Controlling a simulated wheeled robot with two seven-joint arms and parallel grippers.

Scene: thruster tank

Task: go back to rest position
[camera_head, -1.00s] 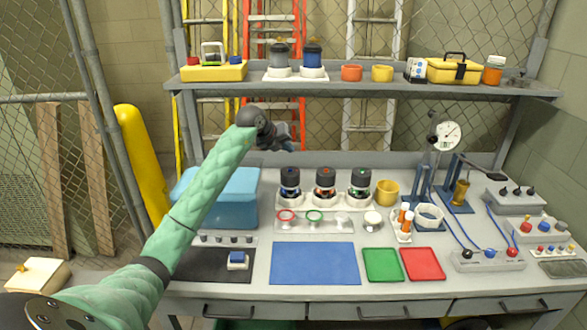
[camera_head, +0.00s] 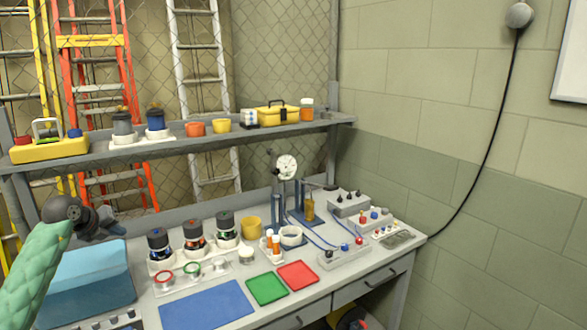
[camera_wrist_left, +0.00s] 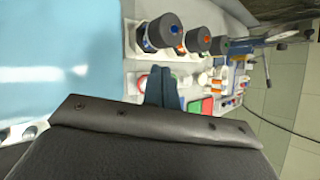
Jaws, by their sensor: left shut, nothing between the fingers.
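My left arm, in a green padded sleeve, comes in at the left edge of the head view. Its gripper (camera_head: 112,228) is shut and empty, raised over the left part of the workbench near the blue box (camera_head: 88,280). In the left wrist view the closed fingers (camera_wrist_left: 162,88) point toward the bench, with nothing between them. The black-capped jars (camera_wrist_left: 160,32) show beyond the fingers there. My right gripper is in neither view.
The workbench carries several black-capped jars (camera_head: 194,236), a blue mat (camera_head: 205,305), a green tray (camera_head: 267,289), a red tray (camera_head: 298,276) and a dial gauge (camera_head: 287,167). A shelf (camera_head: 180,139) runs above. A block wall (camera_head: 450,150) stands at the right.

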